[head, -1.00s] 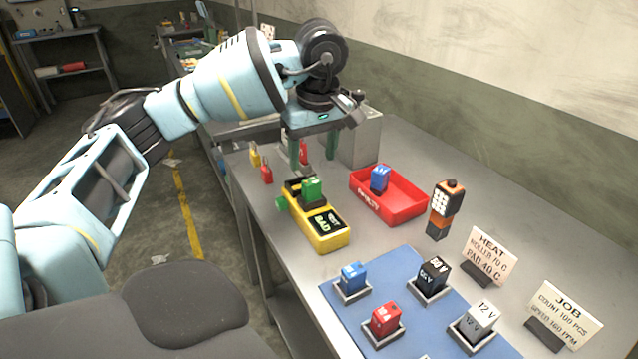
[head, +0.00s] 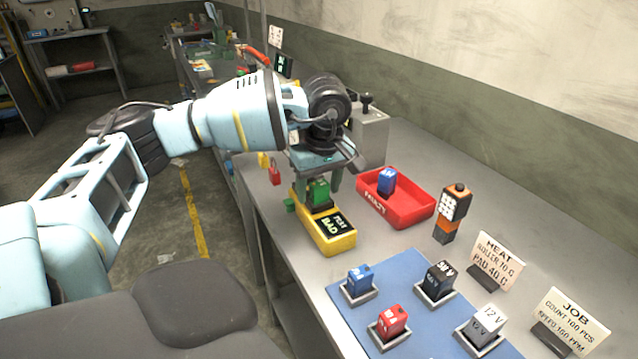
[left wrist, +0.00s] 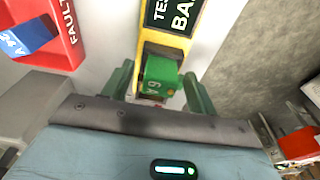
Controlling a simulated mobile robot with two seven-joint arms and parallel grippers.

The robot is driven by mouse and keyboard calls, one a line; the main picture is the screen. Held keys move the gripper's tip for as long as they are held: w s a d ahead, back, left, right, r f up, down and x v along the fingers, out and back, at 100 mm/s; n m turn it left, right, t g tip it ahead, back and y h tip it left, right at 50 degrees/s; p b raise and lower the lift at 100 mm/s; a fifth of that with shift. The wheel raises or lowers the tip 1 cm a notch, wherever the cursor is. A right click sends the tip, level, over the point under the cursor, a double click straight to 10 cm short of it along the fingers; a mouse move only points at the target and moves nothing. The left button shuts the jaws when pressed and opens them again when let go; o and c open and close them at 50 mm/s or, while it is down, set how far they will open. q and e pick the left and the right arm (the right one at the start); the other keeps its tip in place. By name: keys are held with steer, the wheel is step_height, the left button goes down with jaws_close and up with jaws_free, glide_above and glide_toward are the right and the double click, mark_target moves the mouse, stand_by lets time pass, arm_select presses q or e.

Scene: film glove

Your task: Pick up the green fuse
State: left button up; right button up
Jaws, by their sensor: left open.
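The green fuse (head: 318,191) stands in the socket end of the yellow tester (head: 335,241), whose dark screen reads BAD. It also shows in the left wrist view (left wrist: 161,77), marked 6 V. My left gripper (head: 322,180) is above the tester, pointing down, with its green fingers on either side of the green fuse. In the left wrist view the open fingers (left wrist: 158,92) stand apart with the fuse between and a little beyond their tips. A gap shows on each side. My right gripper is not in view.
A red FAULTY tray (head: 408,208) holding a blue fuse (head: 386,182) stands right of the tester. A blue mat (head: 405,275) carries several fuses in holders. Red and yellow padlocks (head: 274,175) are to the left.

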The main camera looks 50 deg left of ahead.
mark_target(319, 182)
arm_select(q)
steer(key=c, duration=1.1)
steer(key=shift+r, duration=0.1)
steer(key=shift+r, duration=0.55)
step_height(319, 182, up, 2)
steer(key=shift+w+r, duration=0.1)
steer(key=shift+r, duration=0.1)
steer(key=s+d, duration=0.2)
steer(key=s, duration=0.2)
steer(key=s+d+r, duration=0.1)
steer(key=s+d, duration=0.2)
steer(key=s, duration=0.2)
steer(key=s+d+b, duration=0.1)
steer(key=s+d, duration=0.2)
steer(key=s, duration=0.1)
steer(key=shift+s+d+r, duration=0.15)
steer(key=shift+s+d, duration=0.05)
steer(key=shift+s, duration=0.2)
